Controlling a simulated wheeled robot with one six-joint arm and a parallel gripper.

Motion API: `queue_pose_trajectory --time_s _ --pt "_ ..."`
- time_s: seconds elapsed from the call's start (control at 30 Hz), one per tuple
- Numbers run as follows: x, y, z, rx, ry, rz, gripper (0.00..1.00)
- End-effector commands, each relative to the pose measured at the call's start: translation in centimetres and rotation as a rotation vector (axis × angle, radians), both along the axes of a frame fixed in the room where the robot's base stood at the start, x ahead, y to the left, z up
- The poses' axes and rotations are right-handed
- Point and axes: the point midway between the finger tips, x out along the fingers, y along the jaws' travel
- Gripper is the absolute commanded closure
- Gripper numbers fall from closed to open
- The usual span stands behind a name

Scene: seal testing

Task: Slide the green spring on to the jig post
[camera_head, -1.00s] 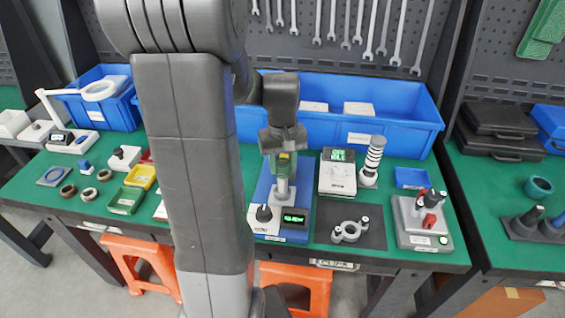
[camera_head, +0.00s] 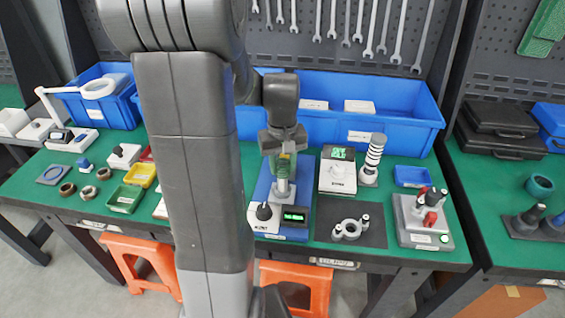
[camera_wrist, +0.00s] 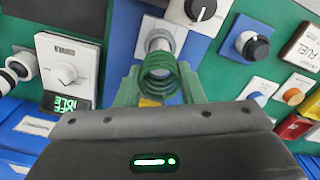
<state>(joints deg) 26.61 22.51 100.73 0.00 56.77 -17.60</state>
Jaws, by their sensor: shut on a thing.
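The green coil spring (camera_wrist: 160,72) is held between the two green fingers of my gripper (camera_wrist: 158,86) in the wrist view. My gripper is shut on it. The pale jig post (camera_wrist: 160,40) shows just past the spring, in line with its open end. In the head view my gripper (camera_head: 284,152) is above the blue jig (camera_head: 262,190), with the spring small between the fingers. The post (camera_head: 283,190) stands upright below it. I cannot tell whether the spring's lower end touches or surrounds the post.
The jig carries a black knob (camera_head: 264,212) and a lit display (camera_head: 294,216) in front of the post. A white gauge box (camera_head: 338,172) and a striped column (camera_head: 373,160) stand close on the right. A blue bin (camera_head: 400,125) is behind.

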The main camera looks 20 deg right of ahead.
Motion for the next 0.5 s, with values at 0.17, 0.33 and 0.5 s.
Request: queue_pose_trajectory --time_s 0.17,0.33,0.5 --pt "0.00 0.00 -0.31 0.000 0.000 0.000 0.88" --pt "0.00 0.00 -0.55 0.000 0.000 0.000 0.88" --pt "0.00 0.00 -0.69 0.000 0.000 0.000 0.88"
